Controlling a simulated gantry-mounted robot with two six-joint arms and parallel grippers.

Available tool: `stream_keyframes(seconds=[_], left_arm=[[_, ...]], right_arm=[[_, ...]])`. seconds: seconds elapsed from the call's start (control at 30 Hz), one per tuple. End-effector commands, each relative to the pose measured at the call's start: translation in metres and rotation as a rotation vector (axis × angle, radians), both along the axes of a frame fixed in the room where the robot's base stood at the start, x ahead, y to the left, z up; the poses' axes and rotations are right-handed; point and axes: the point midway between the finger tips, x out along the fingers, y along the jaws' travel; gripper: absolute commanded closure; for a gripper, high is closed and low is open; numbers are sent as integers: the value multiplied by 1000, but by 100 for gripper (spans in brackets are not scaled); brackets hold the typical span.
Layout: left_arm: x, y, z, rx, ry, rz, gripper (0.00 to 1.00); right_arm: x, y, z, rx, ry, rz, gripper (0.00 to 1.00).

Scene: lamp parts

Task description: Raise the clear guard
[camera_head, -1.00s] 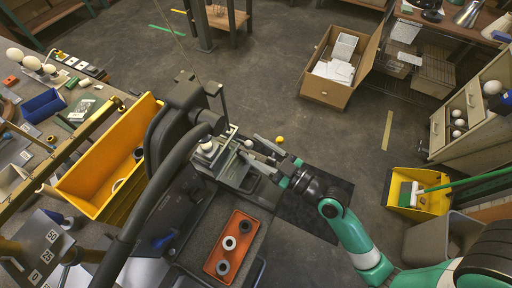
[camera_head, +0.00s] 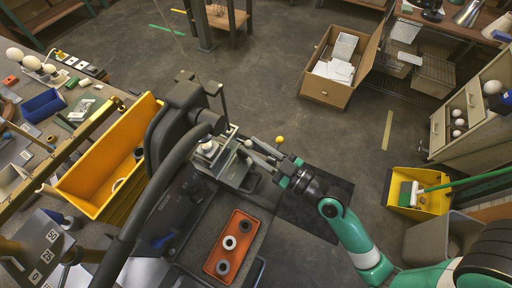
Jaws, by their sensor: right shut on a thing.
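A dark machine (camera_head: 188,98) stands at the bench edge, with a grey metal fixture (camera_head: 232,168) on its right side. The clear guard is hard to make out; its see-through panel cannot be told apart from the fixture. My right gripper (camera_head: 247,149) reaches in from the right, its two fingers close together at the fixture's right side by a small pale knob (camera_head: 248,143). It is shut on a small part there, apparently the guard's edge or handle, mostly hidden by the fingers. My left gripper is not in view.
An orange tray (camera_head: 248,224) with several round parts lies in front of the fixture. A yellow bin (camera_head: 82,183) is left of the machine. A yellow ball (camera_head: 280,139) shows beyond my gripper. An open carton (camera_head: 322,91) stands on clear floor.

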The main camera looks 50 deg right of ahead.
Motion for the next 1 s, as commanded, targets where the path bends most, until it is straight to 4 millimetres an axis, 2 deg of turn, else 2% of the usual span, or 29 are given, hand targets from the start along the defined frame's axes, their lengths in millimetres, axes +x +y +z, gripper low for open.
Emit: stream_keyframes(seconds=[0.67,0.77,1.0], left_arm=[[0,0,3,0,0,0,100],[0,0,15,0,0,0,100],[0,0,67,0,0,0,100]], right_arm=[[0,0,4,0,-1,0,100],[0,0,17,0,-2,0,100],[0,0,78,-1,-4,0,100]])
